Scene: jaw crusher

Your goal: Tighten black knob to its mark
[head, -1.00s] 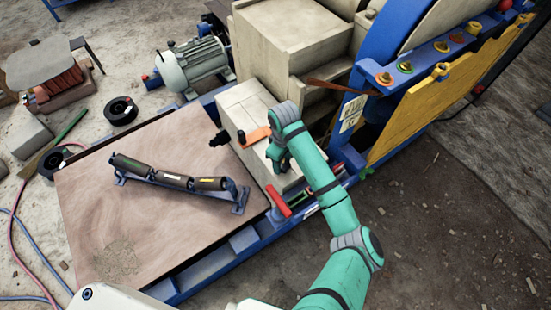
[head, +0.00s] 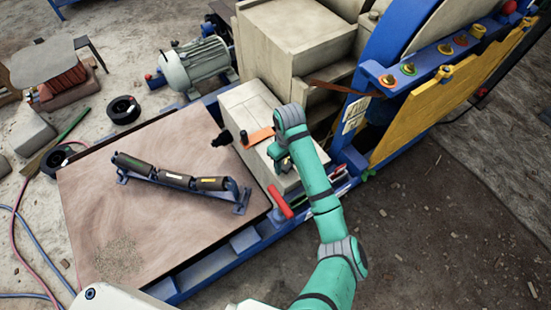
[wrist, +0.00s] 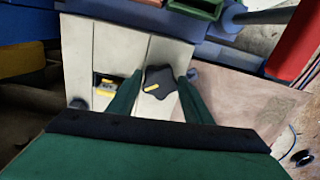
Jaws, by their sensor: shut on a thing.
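The black knob (wrist: 160,82) is lobed, with a yellow pointer line on its face, and sits on a pale panel (wrist: 150,52) of the machine. My gripper (wrist: 160,90) has one green finger on each side of it and is shut on it. The yellow line slants, lower at its left end. A small slot with a yellow piece (wrist: 105,88) lies left of the knob. In the head view my gripper (head: 283,163) is at the pale housing (head: 250,110) and hides the knob. I cannot make out a separate target mark.
An orange lever (head: 259,136) and a red handle (head: 280,202) are close to my gripper. A roller assembly (head: 180,181) lies on the brown board (head: 110,225) to the left. A yellow guard (head: 425,115) stands to the right, with bare ground below it.

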